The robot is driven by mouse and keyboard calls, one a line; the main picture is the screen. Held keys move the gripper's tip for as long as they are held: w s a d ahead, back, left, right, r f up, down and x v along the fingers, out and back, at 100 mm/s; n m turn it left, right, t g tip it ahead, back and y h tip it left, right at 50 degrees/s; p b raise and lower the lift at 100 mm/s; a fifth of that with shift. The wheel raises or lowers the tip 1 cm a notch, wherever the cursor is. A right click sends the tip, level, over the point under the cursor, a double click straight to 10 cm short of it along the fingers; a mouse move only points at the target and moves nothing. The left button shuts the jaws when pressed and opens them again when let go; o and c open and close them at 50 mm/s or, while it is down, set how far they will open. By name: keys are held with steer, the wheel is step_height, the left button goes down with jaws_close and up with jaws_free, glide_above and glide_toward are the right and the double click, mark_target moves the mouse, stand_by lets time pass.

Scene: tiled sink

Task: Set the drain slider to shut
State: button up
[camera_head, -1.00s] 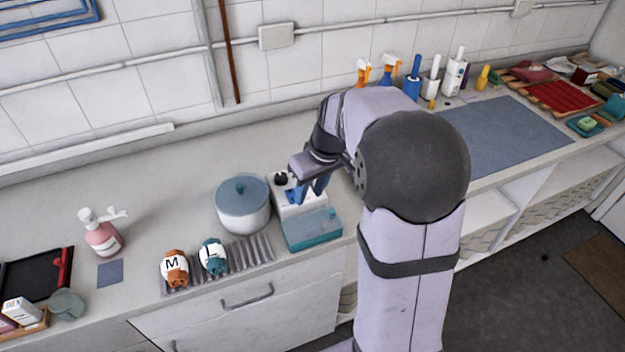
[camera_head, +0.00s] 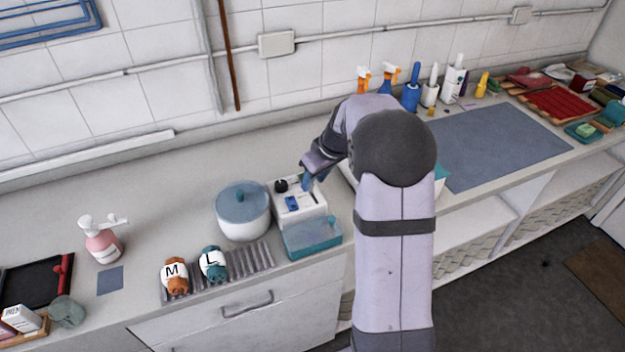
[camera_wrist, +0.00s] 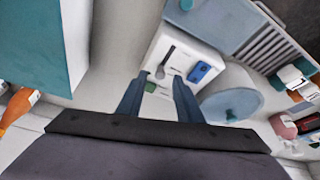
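A white box (camera_head: 312,210) stands on the counter beside the pot. In the wrist view the white box (camera_wrist: 190,50) shows the blue block (camera_wrist: 200,73) in a pale surround, a dark narrow slot-like part (camera_wrist: 166,60), and a small green patch (camera_wrist: 151,87). I cannot tell any shut or open marking. My gripper (camera_head: 307,184) is above the box's back right part.
A lidded pot (camera_head: 243,210) stands close on the left of the box. Bottles (camera_head: 410,90) line the back wall.

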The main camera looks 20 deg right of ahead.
steer(key=shift+p+x, duration=0.3)
steer(key=shift+x, duration=0.95)
jaws_close()
steer(key=shift+s+f+b, duration=0.15)
steer(key=shift+s+b, duration=0.4)
steer(key=shift+b, duration=0.05)
steer(key=shift+s+b, duration=0.8)
steer(key=shift+s, duration=0.8)
jaws_free()
steer(key=shift+s, duration=0.15)
